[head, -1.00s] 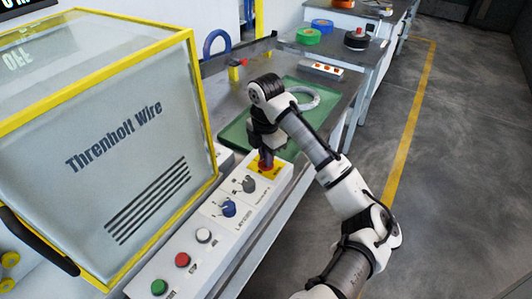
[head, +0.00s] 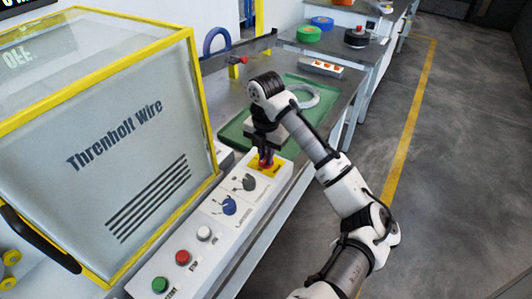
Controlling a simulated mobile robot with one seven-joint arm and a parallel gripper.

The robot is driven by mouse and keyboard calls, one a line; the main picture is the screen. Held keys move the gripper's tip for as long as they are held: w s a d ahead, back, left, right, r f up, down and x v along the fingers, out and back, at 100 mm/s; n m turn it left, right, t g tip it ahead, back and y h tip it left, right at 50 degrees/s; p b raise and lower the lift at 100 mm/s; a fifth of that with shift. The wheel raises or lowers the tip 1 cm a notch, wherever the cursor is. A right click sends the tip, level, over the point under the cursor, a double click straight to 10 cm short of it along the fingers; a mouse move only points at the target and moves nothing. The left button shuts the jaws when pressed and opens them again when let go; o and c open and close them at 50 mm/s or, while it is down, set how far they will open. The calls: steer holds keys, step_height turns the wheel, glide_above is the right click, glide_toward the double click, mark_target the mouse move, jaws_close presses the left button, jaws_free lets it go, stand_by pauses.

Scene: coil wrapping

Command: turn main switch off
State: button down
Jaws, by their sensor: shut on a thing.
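The main switch (head: 264,166) is a red knob on a yellow plate at the far end of the white control panel (head: 217,238). My gripper (head: 265,160) points down over it, its fingers shut on the red knob. The fingers hide most of the knob, so its exact angle cannot be told.
The panel also carries a black knob (head: 249,182), a blue knob (head: 229,206), and white (head: 204,233), red (head: 183,257) and green (head: 160,285) buttons. The machine cover (head: 130,150) stands close on the left. A green mat (head: 236,131) with a pale ring (head: 303,96) lies behind. Open floor is to the right.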

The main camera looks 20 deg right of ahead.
steer(key=c, duration=1.5)
jaws_free()
steer(key=shift+o, duration=0.2)
steer(key=shift+r, duration=0.1)
step_height(320, 180, up, 14)
steer(key=shift+b, duration=0.35)
steer(key=shift+f, duration=0.2)
